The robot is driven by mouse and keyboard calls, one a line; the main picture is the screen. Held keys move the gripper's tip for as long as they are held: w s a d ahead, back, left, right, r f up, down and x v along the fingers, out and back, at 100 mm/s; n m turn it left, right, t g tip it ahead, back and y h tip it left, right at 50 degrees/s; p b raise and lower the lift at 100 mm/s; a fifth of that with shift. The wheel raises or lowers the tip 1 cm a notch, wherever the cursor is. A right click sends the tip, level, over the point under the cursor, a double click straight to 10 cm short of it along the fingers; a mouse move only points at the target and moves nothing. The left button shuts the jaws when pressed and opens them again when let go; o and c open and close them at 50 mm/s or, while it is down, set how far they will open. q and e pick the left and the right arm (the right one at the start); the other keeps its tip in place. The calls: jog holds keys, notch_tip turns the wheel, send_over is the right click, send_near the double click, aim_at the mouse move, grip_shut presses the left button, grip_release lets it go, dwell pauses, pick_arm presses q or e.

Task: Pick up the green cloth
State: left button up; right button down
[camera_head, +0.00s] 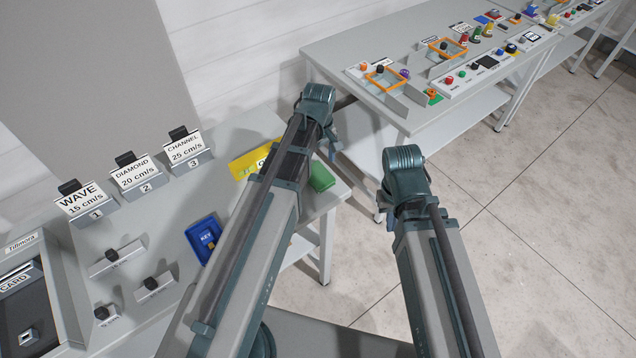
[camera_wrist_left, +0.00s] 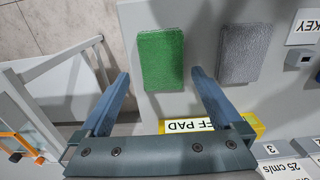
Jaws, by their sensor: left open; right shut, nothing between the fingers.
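The green cloth (camera_head: 321,176) is a small thick block-like pad near the right edge of the grey table. In the left wrist view the green cloth (camera_wrist_left: 161,58) lies flat, between and beyond the fingertips. My left gripper (camera_wrist_left: 160,76) is open and empty, apart from the cloth. In the head view my left gripper (camera_head: 331,143) hangs near the table's corner, partly hidden by its wrist. My right gripper (camera_head: 389,216) is shut and empty, off to the right over the floor, and mostly hidden by its own wrist.
A grey pad (camera_wrist_left: 225,53) lies beside the cloth. A yellow labelled pad (camera_head: 248,164) and a blue key tray (camera_head: 203,239) are on the same table. Numbered card stands (camera_head: 137,175) line its left part. A second table (camera_head: 375,52) with bins stands behind. The floor at right is clear.

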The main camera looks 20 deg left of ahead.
aim_at(319, 175)
pick_arm(q)
jog(key=shift+f, duration=0.1)
jog(key=f+b, duration=0.5)
jog(key=shift+s+d+f, duration=0.15)
jog(key=shift+s, duration=0.15)
jog(key=shift+c, duration=0.3)
jog(key=c, duration=1)
jog(key=shift+r, duration=0.25)
notch_tip(319, 175, up, 10)
jog(key=p, duration=1)
jog(key=shift+f, duration=0.1)
